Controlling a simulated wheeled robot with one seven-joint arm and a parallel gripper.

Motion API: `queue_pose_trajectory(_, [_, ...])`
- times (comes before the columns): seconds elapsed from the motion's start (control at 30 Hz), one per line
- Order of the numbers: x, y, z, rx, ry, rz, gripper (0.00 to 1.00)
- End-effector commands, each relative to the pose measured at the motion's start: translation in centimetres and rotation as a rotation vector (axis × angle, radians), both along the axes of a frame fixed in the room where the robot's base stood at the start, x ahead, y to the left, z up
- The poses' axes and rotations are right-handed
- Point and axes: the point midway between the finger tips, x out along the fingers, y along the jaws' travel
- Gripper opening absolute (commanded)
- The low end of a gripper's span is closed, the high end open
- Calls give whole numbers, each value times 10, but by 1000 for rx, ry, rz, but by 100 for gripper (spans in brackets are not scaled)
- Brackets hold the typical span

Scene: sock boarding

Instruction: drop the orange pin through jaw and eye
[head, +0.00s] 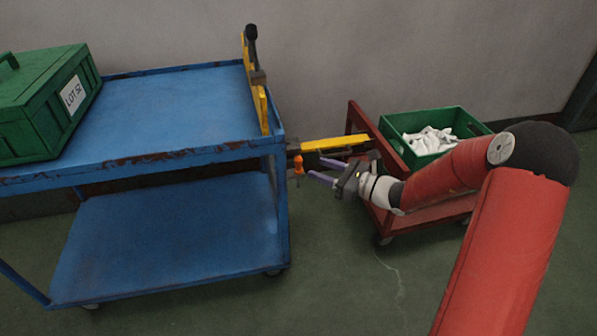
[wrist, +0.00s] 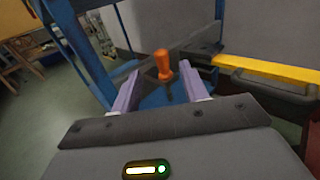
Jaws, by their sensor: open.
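The orange pin (head: 298,166) shows at the right front corner of the blue cart (head: 170,105). In the wrist view the pin (wrist: 163,64) stands upright, orange head up, with a dark lower part. My gripper (head: 317,168) is open and empty, just right of the pin, its purple fingers pointing at it. In the wrist view the pin appears between and beyond the fingertips (wrist: 160,74); I see no contact. A yellow bar (head: 335,143) runs from the red cart (head: 425,214) toward the blue cart's corner. The jaw and the eye cannot be made out clearly.
A green case (head: 40,115) labelled LOT 52 sits on the blue cart. A yellow and black upright handle (head: 258,95) rises at its right edge. A green crate (head: 400,127) of white socks stands on the red cart. Green floor is clear in front.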

Motion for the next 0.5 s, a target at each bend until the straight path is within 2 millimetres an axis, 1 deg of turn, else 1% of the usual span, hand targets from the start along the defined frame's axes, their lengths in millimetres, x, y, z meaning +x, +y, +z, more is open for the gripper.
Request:
queue_pose_trajectory(0.07, [6, 2, -3, 22, 12, -15, 44])
queue_pose_trajectory(0.2, [14, 15, -3, 26, 12, -17, 44])
queue_pose_trajectory(0.37, [19, 27, -4, 24, 13, -16, 44])
queue_pose_trajectory(0.5, [26, 45, -7, 24, 12, -15, 44])
